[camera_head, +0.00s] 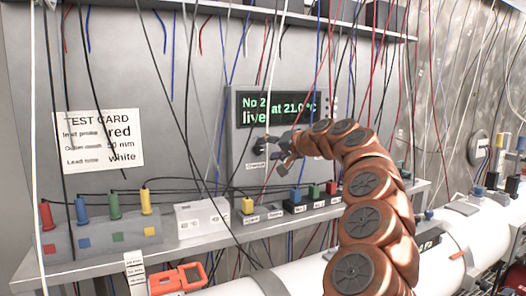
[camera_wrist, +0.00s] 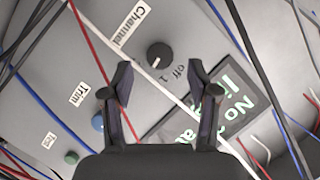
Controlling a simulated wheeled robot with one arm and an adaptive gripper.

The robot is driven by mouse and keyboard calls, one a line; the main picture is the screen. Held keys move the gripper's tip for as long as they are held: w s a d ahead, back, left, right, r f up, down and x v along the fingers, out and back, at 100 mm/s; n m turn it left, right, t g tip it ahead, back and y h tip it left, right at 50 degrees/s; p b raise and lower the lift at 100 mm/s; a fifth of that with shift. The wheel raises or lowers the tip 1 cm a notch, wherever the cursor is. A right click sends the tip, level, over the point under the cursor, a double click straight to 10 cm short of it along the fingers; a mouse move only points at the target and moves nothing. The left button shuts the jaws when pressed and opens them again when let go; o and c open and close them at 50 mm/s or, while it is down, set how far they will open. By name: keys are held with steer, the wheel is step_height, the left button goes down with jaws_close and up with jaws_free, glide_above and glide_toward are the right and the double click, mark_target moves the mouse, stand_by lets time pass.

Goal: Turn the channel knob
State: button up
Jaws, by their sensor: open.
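The channel knob (camera_wrist: 159,55) is a dark round knob with a pale pointer mark on a grey panel. In the wrist view it sits just beyond and between my fingertips, beside a "Channel" label (camera_wrist: 128,24) and an "off" and "1" marking. My gripper (camera_wrist: 158,80) is open and empty, its two dark fingers apart and not visibly touching the knob. In the head view my gripper (camera_head: 276,152) is in front of the instrument box, whose green display (camera_head: 278,108) reads "No 2 at 21.0 °C live". My gripper and cables partly hide the knob area there.
A blue knob (camera_wrist: 98,122) by a "Trim" label and a green knob (camera_wrist: 71,157) lie lower left. Thin cables hang across the panel and my fingers. A shelf (camera_head: 180,248) holds coloured plugs (camera_head: 81,212). A test card (camera_head: 98,141) hangs left; an orange device (camera_head: 180,279) lies below.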

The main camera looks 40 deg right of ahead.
steer(key=v, duration=0.8)
stand_by(0.5)
